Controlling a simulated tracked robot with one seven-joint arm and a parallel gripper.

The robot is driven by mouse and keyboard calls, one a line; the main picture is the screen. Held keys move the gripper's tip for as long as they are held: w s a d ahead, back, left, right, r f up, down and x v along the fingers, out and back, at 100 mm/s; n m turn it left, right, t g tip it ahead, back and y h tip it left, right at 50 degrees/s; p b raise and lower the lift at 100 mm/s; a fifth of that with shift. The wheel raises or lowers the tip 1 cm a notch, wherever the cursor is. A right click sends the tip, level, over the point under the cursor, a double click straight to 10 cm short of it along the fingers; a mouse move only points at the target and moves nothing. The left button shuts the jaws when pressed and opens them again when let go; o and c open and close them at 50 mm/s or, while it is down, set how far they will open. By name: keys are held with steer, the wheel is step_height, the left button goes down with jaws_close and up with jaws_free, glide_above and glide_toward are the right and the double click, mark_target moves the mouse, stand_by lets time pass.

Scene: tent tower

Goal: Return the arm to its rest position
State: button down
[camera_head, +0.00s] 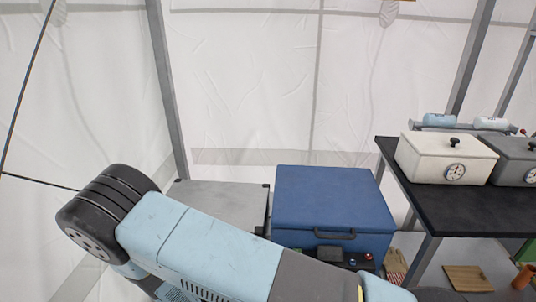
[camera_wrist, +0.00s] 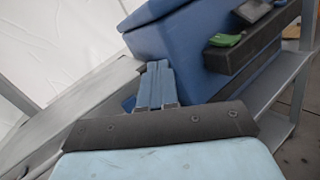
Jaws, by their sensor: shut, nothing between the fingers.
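My arm (camera_head: 190,240) stretches across the lower left of the head view, from a dark joint at the left down to the bottom edge. Its gripper end cannot be made out there. In the wrist view my gripper (camera_wrist: 157,66) shows as two blue-grey fingers close together, shut and empty. The fingers appear in front of a large blue box with a lid (camera_head: 328,198), which also shows in the wrist view (camera_wrist: 175,45). I cannot tell whether they touch it.
A black table (camera_head: 460,205) at the right bears a white box (camera_head: 445,160) and a grey box (camera_head: 515,162). In the wrist view a green item (camera_wrist: 224,40) sits on a dark ledge of the blue box.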

steer(key=w+d+r+m+g+y, duration=0.1)
steer(key=d+r+m+g, duration=0.8)
steer(key=r, duration=0.4)
steer(key=w+d+r+m+g+y, duration=0.1)
steer(key=d+r+m+g+y, duration=0.1)
steer(key=d+r+m+g, duration=0.75)
steer(key=s+d+r+m+t+y, duration=0.3)
steer(key=s+d+r, duration=0.3)
steer(key=r, duration=0.5)
steer(key=s+d+r+m+t+y, duration=0.4)
steer(key=s+d+r+t+y, duration=0.1)
steer(key=s+r, duration=0.4)
steer(key=shift+d+r+t+y, duration=0.35)
steer(key=shift+d+r, duration=0.45)
steer(key=shift+r, duration=0.25)
